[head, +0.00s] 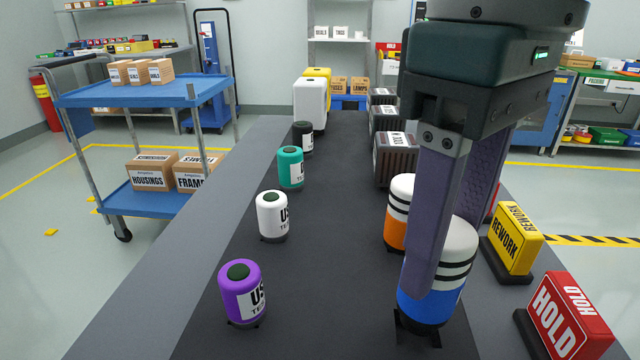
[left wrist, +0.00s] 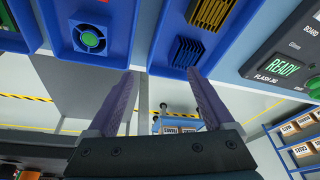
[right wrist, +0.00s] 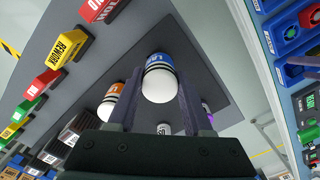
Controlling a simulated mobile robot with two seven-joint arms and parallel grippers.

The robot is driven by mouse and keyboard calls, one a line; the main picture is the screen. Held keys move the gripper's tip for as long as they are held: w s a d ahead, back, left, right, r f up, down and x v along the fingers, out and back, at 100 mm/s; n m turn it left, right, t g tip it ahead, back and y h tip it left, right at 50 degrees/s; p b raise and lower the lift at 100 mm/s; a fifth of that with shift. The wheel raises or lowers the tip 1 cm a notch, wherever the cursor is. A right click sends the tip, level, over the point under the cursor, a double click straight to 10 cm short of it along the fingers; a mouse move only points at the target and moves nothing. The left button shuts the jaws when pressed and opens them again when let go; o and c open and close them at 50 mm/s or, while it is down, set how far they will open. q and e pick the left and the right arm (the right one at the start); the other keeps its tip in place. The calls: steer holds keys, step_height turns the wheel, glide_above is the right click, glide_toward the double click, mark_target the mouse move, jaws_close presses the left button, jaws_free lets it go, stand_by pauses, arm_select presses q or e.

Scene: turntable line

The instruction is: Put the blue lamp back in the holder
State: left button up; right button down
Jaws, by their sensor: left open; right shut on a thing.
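The blue lamp (head: 432,305), a white-topped cylinder with dark stripes and a blue lower band, stands upright at the front right of the dark belt. My right gripper (head: 447,250) comes down over it, one finger on each side, shut on it. In the right wrist view the lamp (right wrist: 159,85) sits between the fingers. A black footed base (head: 415,332) shows under the lamp; I cannot tell whether the lamp is fully seated in it. My left gripper (left wrist: 161,75) is open and empty in the left wrist view, near blue trays, and is outside the head view.
An orange-banded lamp (head: 398,225) stands close behind the blue one. Purple (head: 242,290), white (head: 272,216) and green (head: 290,167) canisters line the belt's left side. Yellow REWORK (head: 513,240) and red HOLD (head: 565,315) signs stand at right. The belt's middle is clear.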

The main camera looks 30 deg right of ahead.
mark_target(437, 280)
arm_select(q)
steer(key=shift+f+b, duration=0.85)
arm_select(e)
steer(key=shift+f, duration=0.65)
arm_select(q)
steer(key=shift+f+b, duration=0.3)
steer(key=shift+b, duration=0.75)
arm_select(e)
steer(key=shift+s+a+f, duration=0.15)
steer(key=shift+s+f, duration=0.05)
steer(key=shift+f, duration=0.7)
steer(key=shift+c, duration=1.2)
jaws_free()
